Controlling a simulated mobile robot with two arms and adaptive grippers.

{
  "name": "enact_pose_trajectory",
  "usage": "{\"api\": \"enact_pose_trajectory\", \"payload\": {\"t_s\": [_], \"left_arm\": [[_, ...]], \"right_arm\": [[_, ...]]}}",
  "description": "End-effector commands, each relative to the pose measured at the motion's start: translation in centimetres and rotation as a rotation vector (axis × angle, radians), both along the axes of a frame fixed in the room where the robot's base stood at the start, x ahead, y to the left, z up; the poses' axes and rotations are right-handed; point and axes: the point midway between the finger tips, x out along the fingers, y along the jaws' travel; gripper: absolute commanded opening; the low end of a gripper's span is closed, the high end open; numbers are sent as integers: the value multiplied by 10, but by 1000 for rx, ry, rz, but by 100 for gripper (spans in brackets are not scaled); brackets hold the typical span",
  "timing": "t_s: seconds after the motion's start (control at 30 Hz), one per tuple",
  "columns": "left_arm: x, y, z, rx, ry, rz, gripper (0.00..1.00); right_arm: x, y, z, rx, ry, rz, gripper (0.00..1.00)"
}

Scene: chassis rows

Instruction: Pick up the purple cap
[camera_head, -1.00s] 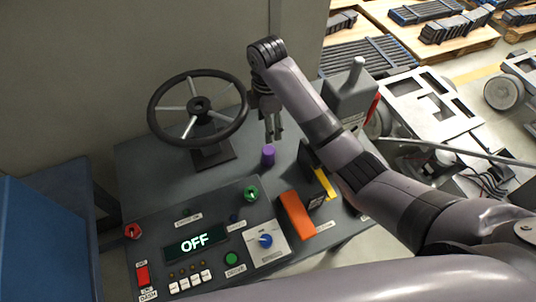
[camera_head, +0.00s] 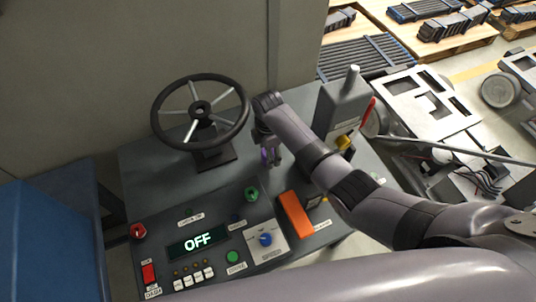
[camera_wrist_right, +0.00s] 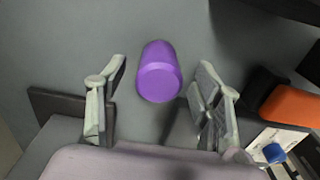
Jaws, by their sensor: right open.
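The purple cap (camera_wrist_right: 159,72) is a small cylinder on the grey console top. In the right wrist view it lies between the two open fingers of my right gripper (camera_wrist_right: 161,85), with a gap on each side. In the head view the cap (camera_head: 265,155) is mostly hidden by my right gripper (camera_head: 272,158), which points down over it. The fingers do not appear to touch the cap. My left gripper is not in view.
A steering wheel (camera_head: 200,109) stands left of the gripper. A grey lever box (camera_head: 341,103) and an orange block (camera_head: 296,214) are to the right. A control panel with an OFF display (camera_head: 197,240) is in front. Console surface (camera_head: 150,165) is bare at the left.

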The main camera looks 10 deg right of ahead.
Motion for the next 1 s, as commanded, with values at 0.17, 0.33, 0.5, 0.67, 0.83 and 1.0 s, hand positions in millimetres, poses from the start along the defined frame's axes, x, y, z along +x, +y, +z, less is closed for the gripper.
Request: {"api": "enact_pose_trajectory", "payload": {"t_s": [0.17, 0.33, 0.5, 0.67, 0.83, 1.0], "left_arm": [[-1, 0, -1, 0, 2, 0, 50], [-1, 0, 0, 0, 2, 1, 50], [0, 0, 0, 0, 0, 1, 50], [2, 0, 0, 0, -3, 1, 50], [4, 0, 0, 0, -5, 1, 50], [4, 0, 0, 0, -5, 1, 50]], "right_arm": [[0, 0, 0, 0, -1, 0, 59], [0, 0, 0, 0, -1, 0, 48], [0, 0, 0, 0, -1, 0, 37], [0, 0, 0, 0, -1, 0, 26], [0, 0, 0, 0, -1, 0, 15], [1, 0, 1, 0, -1, 0, 12]]}}
